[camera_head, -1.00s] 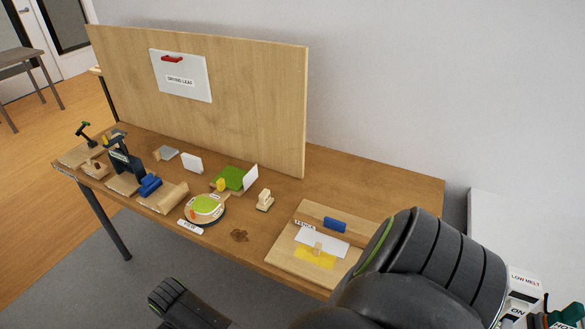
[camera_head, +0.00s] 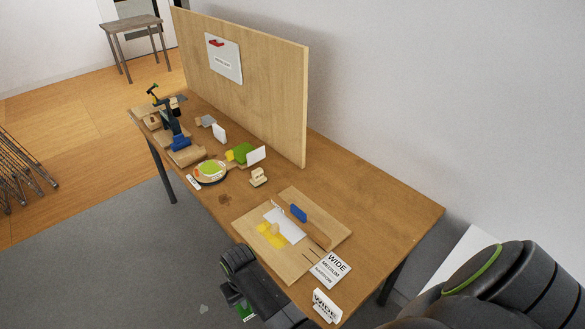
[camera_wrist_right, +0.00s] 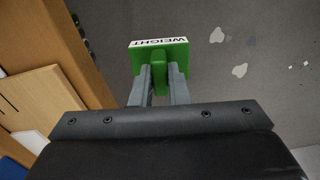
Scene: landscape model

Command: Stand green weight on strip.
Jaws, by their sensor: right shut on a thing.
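My right gripper (camera_wrist_right: 161,80) is shut on the green weight (camera_wrist_right: 176,50), which has a white label reading WEIGHT. The grey fingers pinch its upright green grip, with its flat plate beyond. In the head view the green weight (camera_head: 246,312) shows low in front of the table, partly hidden by my dark wrist. It is over the grey floor, apart from the wooden board (camera_head: 300,262). On the board lie a white sheet (camera_head: 288,226) and a yellow patch (camera_head: 271,238) with a small wooden piece. I cannot tell which is the strip. My left gripper is not in view.
A blue block (camera_head: 298,213) stands on the board. Signs reading WIDE (camera_head: 329,269) are at the table's near end. A round green model (camera_head: 210,170), a small stamp-like block (camera_head: 258,177) and tools stand farther left. A tall wooden panel (camera_head: 260,80) lines the back. The table's right end is clear.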

